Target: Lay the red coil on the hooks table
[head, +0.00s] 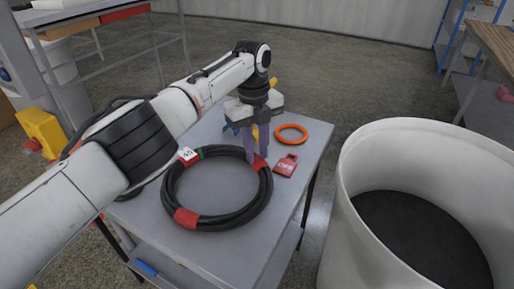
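The red coil (185,219), a ring of black hose with red tape bands and a white tag, lies on a grey table (240,236). My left gripper (257,156) points down at the far right part of the coil. Its two purple fingers reach the hose beside a red band, with a narrow gap between them. I cannot tell whether they are closed on the hose. The coil appears to rest flat on the tabletop. My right gripper is out of view. No hooks can be made out on this table.
An orange ring (291,134) and a red tag (286,166) lie on the table beyond the coil. A large white bin (352,200) stands to the right. A yellow object (42,133) is at the left. Another table (495,50) stands at the far right.

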